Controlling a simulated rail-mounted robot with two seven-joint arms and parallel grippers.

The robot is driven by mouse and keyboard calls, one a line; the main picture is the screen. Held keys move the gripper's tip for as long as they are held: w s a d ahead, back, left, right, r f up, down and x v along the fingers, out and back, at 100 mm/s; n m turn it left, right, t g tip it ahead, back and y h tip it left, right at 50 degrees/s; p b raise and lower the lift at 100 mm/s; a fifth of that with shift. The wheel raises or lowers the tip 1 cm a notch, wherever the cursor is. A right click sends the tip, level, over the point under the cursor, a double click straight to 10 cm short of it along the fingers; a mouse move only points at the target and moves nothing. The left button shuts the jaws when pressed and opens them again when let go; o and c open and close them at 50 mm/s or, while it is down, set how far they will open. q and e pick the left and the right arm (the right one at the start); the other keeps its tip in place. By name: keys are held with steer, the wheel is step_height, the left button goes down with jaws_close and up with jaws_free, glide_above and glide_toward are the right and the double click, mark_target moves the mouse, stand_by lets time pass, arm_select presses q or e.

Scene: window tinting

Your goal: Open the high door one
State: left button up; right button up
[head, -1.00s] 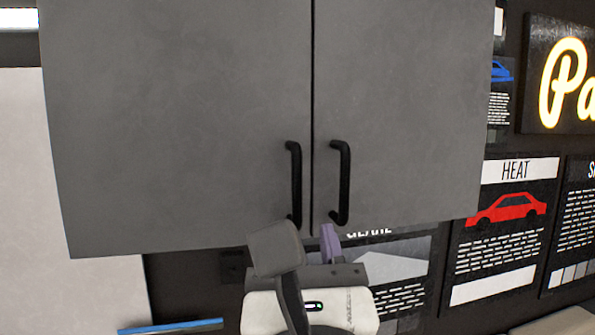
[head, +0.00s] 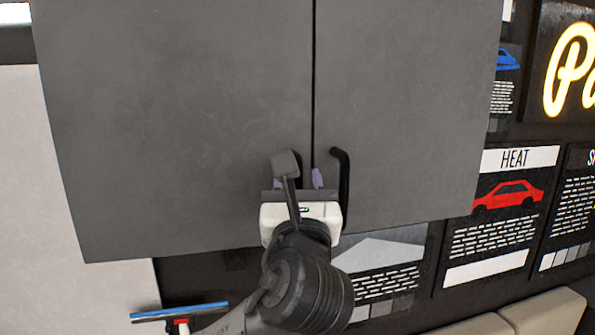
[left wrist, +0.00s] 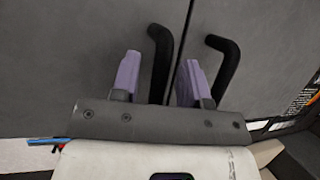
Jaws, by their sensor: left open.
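A grey high cabinet has a left door (head: 180,120) and a right door (head: 410,110), both shut, with a narrow gap between them. Each has a black vertical bar handle by the gap. My left gripper (head: 299,178) is at the left door's handle, which it mostly hides in the head view. In the left wrist view its two purple fingers (left wrist: 159,64) are apart, with the left handle (left wrist: 160,45) between them. The right handle (head: 345,185) is just right of the fingers; it also shows in the left wrist view (left wrist: 229,60). My right gripper is not in view.
Posters, one with a red car (head: 508,195), and a lit sign (head: 570,75) are on the dark wall to the right. A blue-edged squeegee (head: 180,311) is at lower left. A pale cushioned surface (head: 545,315) is at lower right.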

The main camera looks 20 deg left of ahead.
arm_select(q)
steer(key=shift+w+a+r, duration=0.1)
steer(key=shift+w, duration=0.2)
jaws_close()
stand_by(0.5)
